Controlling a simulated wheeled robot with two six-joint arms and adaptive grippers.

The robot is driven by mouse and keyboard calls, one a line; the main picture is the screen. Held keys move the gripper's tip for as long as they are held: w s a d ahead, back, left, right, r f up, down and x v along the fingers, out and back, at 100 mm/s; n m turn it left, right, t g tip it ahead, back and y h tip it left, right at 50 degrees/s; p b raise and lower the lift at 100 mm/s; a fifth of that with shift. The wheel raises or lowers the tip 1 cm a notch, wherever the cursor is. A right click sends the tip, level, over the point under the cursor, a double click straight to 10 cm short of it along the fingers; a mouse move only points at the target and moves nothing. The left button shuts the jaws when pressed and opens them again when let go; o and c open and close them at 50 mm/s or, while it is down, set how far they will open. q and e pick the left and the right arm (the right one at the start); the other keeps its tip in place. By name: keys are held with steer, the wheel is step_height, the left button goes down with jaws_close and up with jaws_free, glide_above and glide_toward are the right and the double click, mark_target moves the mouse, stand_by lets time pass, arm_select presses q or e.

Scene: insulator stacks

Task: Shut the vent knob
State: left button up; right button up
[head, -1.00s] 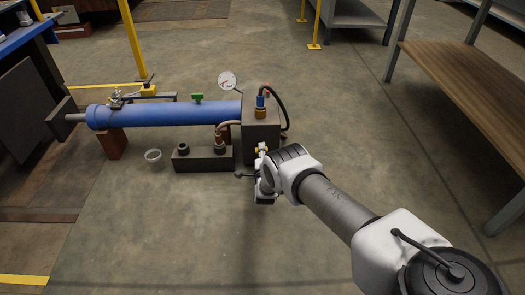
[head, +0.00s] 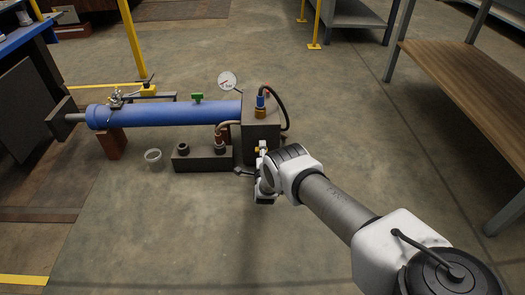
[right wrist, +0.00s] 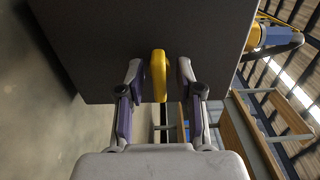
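A yellow knob (right wrist: 158,75), which I take as the vent knob, sticks out from the face of a dark block (right wrist: 105,40). In the head view the knob (head: 257,150) shows small and partly covered at the front of the block (head: 260,132). My right gripper (right wrist: 160,85) is open, with one finger on each side of the knob. A narrow gap shows between the knob and each finger. My left gripper is not in view.
A blue cylinder (head: 165,113) with a green handle (head: 197,97) joins the block on the left. A gauge (head: 227,80) and a black hose (head: 284,105) are at the block.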

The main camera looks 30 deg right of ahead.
steer(key=v, duration=1.2)
steer(key=shift+s, duration=0.1)
